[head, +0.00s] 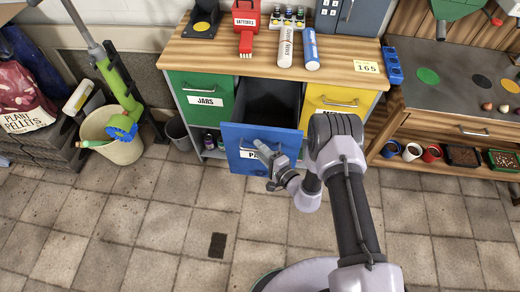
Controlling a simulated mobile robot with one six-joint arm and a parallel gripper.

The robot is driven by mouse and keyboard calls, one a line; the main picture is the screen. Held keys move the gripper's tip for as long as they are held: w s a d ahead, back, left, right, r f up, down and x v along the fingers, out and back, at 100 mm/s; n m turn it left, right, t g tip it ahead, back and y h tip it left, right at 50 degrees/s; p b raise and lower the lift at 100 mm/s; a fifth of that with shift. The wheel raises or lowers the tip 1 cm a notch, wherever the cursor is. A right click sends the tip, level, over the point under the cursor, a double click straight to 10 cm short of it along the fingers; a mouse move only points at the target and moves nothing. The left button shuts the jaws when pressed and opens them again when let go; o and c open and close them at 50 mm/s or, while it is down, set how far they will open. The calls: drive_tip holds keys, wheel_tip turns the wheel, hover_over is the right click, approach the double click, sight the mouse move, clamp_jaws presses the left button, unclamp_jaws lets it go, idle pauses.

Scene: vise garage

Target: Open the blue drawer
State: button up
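The blue drawer (232,135) is in the middle of the wooden-topped cabinet, in the head view. Its front stands well forward of the green and yellow drawers, and its dark inside shows behind the front. Its white label is partly hidden by my gripper. My gripper (262,150) is at the blue front, around where a handle would be. The handle is hidden or too small to make out. I cannot tell whether the fingers are shut on it or merely touching the front.
The green drawer (204,88) and yellow drawer (335,99) are closed on either side. The cabinet top (210,52) carries a red box, jars and tubes. A bucket (115,145) with tools stands left; a workbench (440,90) stands right. The tiled floor in front is clear.

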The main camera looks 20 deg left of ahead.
drive_tip(key=p+v, duration=0.4)
drive_tip(key=v, duration=1.3)
drive_tip(key=shift+d, duration=0.2)
